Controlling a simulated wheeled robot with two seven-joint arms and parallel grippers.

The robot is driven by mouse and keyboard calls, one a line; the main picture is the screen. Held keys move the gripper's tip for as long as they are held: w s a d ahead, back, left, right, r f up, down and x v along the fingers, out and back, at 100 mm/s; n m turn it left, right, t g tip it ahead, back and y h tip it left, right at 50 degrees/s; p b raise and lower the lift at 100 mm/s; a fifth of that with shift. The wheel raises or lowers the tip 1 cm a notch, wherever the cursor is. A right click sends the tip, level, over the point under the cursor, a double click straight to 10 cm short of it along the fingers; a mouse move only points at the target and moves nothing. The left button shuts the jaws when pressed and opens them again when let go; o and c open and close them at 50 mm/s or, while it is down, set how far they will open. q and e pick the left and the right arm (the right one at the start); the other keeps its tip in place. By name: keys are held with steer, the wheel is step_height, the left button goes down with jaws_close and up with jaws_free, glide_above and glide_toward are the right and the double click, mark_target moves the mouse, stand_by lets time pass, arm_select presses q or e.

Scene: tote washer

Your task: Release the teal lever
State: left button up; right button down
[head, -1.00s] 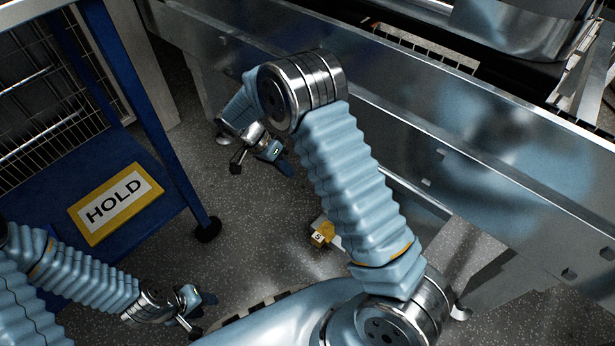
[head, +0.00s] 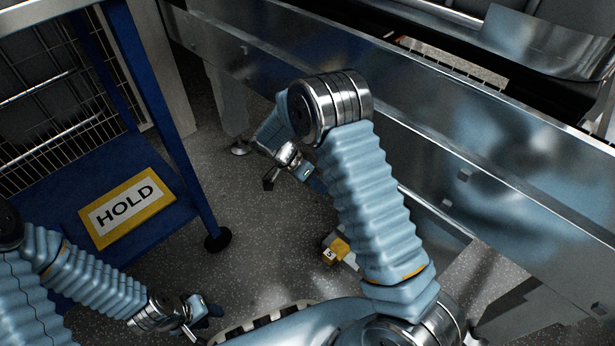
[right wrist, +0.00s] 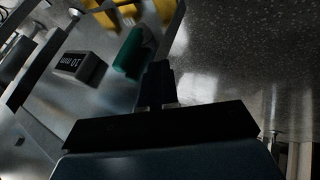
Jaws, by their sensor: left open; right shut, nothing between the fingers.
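The teal lever (right wrist: 131,52) shows in the right wrist view as a short teal piece, left of and just beyond the fingertips. I cannot make it out in the head view. My right gripper (right wrist: 157,72) is shut and empty, with a small gap in the picture between it and the teal piece; contact cannot be told. In the head view my right gripper (head: 314,181) hangs beside the steel machine frame, partly hidden by its own arm. My left gripper (head: 198,316) is open and empty, low over the floor at the lower left.
A grey block marked 10 mm (right wrist: 80,66) and yellow blocks (right wrist: 115,12) lie near the teal piece. A yellow block marked 5 (head: 338,248) is by the machine frame (head: 440,150). A blue rack with a HOLD sign (head: 127,208) stands left.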

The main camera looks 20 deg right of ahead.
arm_select(q)
steer(key=shift+f, duration=0.3)
arm_select(e)
steer(key=shift+s+d+f, duration=0.2)
steer(key=shift+s+d, duration=0.2)
steer(key=shift+s, duration=0.3)
steer(key=shift+s+d+f, duration=0.25)
steer(key=shift+s+d, duration=0.15)
steer(key=shift+s, duration=0.3)
steer(key=shift+s+d+f, duration=0.2)
steer(key=shift+s+d, duration=0.2)
steer(key=shift+s, duration=0.3)
arm_select(q)
steer(key=shift+s, duration=0.1)
